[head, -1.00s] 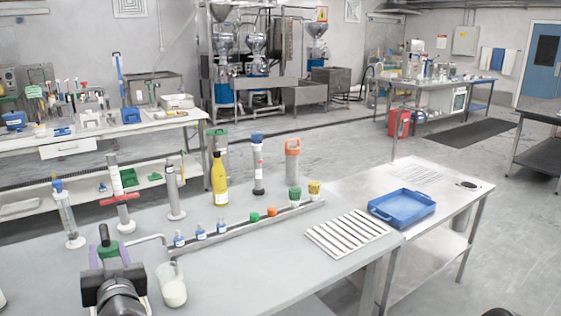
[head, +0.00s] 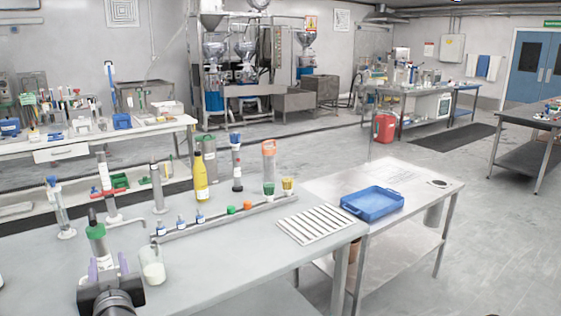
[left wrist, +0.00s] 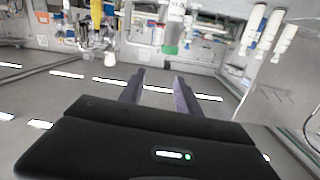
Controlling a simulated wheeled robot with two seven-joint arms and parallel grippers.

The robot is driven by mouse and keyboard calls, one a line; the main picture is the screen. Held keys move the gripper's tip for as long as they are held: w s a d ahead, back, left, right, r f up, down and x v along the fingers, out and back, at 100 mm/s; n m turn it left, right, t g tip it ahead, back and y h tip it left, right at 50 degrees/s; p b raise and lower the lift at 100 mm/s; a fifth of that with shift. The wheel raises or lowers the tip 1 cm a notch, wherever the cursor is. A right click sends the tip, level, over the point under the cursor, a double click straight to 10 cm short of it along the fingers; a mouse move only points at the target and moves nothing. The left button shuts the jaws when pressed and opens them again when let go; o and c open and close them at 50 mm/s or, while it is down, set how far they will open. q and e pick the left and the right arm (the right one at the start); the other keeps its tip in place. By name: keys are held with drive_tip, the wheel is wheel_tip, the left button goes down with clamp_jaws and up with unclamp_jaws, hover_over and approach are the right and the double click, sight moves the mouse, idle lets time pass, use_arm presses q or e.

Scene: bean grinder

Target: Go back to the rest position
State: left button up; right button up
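My left gripper (head: 108,266) is low at the left in the head view, over the front of the grey table (head: 225,255). Its two purple fingers (left wrist: 160,88) stand apart in the left wrist view, with nothing between them. A container with a green band (head: 96,232) stands just beyond the fingers; it also shows ahead of them in the left wrist view (left wrist: 172,38). I cannot tell whether they touch it. My right gripper is not in view.
A glass beaker with white contents (head: 153,270) stands close right of my left gripper. Floor is open at right.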

use_arm(q)
drive_tip(key=s+d+f+m+g+h, duration=0.1)
drive_tip(key=d+f+g+h, duration=0.3)
drive_tip(key=d+f, duration=0.8)
drive_tip(key=s+d+f+m+g+h, duration=0.1)
drive_tip(key=d+f+h, duration=0.55)
drive_tip(key=f, duration=1.05)
drive_tip(key=s+d+f+g+h, duration=0.1)
drive_tip(key=s+d+f+g, duration=0.2)
drive_tip(key=s+f, duration=0.3)
drive_tip(key=s+d+f+m+g+h, duration=0.1)
drive_tip(key=s+d+f+g, duration=0.2)
drive_tip(key=s+d+f, duration=0.2)
drive_tip(key=s+d+f+m+g+h, duration=0.1)
drive_tip(key=s+d+f+g, duration=0.2)
drive_tip(key=s+d+f, duration=0.2)
drive_tip(key=s+f, duration=0.3)
drive_tip(key=s, duration=0.4)
drive_tip(key=shift+s+f, duration=0.15)
drive_tip(key=shift+f, duration=0.2)
drive_tip(key=shift+a+h, duration=0.1)
drive_tip(key=shift+h, duration=0.15)
